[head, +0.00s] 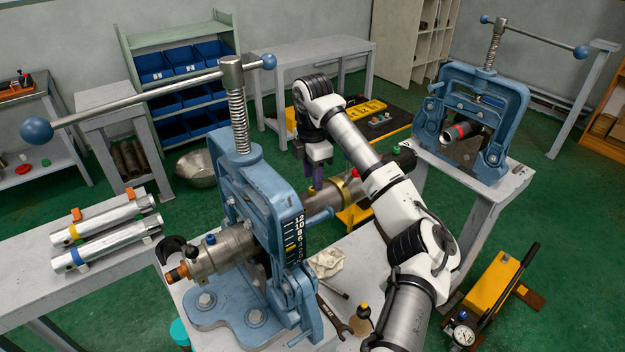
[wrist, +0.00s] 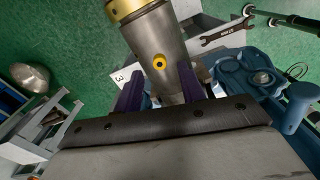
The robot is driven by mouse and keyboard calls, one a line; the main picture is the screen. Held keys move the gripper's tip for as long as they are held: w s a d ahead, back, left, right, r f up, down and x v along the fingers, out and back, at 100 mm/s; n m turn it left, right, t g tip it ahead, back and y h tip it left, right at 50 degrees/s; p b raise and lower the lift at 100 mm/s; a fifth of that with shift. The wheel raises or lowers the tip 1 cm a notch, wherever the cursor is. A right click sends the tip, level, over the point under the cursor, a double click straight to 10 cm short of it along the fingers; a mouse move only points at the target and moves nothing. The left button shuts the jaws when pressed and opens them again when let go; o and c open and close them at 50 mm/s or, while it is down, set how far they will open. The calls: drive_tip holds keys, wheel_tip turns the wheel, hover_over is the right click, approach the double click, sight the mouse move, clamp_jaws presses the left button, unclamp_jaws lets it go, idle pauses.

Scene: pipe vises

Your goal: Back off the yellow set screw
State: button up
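The yellow set screw (wrist: 159,64), with a dark socket in its head, sits on the grey pipe (wrist: 150,40) in the wrist view. In the head view the yellow screw (head: 311,191) shows just below my fingertips. The pipe (head: 290,215) is held across the blue front vise (head: 248,185). In the head view my gripper (head: 315,180) points down over the pipe. Whether the fingers touch anything cannot be told.
Orange (head: 328,186), red (head: 354,171) and green (head: 395,149) knobs stand along the same pipe line. The vise's long handle (head: 140,98) extends left. A wrench (head: 334,316) and cloth (head: 327,262) lie on the bench. A second vise (head: 480,110) stands at the right.

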drive_tip(key=shift+f+p, duration=0.35)
drive_tip(key=shift+f, duration=1.2)
clamp_jaws()
